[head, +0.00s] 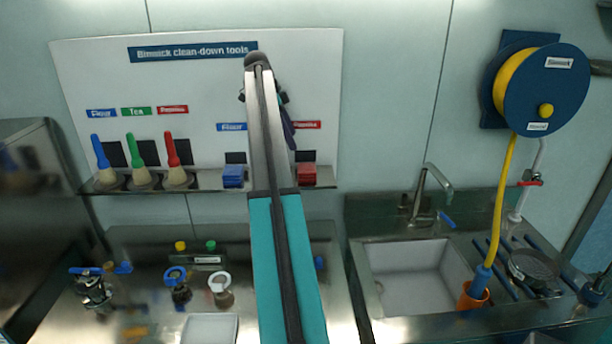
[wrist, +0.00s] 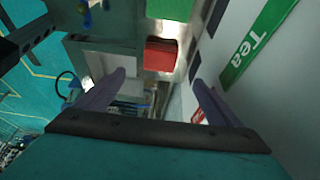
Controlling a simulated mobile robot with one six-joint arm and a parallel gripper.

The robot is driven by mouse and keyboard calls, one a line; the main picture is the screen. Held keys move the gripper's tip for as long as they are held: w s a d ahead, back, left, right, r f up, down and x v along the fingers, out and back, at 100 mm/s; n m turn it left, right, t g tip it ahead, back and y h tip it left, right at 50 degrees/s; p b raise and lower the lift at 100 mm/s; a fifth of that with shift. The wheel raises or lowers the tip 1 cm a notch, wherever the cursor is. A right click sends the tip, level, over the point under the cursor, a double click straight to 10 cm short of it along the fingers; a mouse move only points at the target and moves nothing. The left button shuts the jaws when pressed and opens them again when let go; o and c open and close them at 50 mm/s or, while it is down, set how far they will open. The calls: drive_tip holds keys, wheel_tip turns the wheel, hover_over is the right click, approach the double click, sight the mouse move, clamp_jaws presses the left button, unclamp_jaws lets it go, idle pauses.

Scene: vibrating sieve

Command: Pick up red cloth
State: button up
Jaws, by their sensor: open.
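The red cloth (head: 307,174) is a small folded block on the steel shelf, under a red label at the right end of the tool board, just right of my arm in the head view. In the wrist view the red cloth (wrist: 161,55) shows beyond my fingertips, slightly above the gap between them. My gripper (wrist: 160,77) is open with its two dark purple fingers apart and nothing between them. The cloth is apart from the fingers. In the head view my arm hides most of the gripper.
A green cloth (wrist: 170,9) lies beside the red one in the wrist view. A blue cloth (head: 233,176) sits left of my arm on the shelf (head: 210,183), with several brushes farther left. The white board (head: 200,80) stands close behind. A sink (head: 415,275) is at right.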

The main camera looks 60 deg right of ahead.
drive_tip(key=b, duration=0.5)
approach(306, 168)
drive_tip(key=shift+f, duration=0.6)
drive_tip(key=shift+s+d+f+p, duration=0.15)
drive_tip(key=shift+s+d+p, duration=0.15)
drive_tip(key=shift+s+d, duration=0.05)
drive_tip(key=shift+x, duration=1.05)
drive_tip(key=shift+w, duration=0.1)
drive_tip(key=shift+f+p, duration=0.1)
drive_tip(key=shift+p, duration=0.35)
drive_tip(key=shift+p+x, duration=0.75)
drive_tip(key=shift+x, duration=0.2)
drive_tip(key=shift+p+x, duration=0.55)
drive_tip(key=shift+x, duration=1.05)
drive_tip(key=shift+a, duration=0.1)
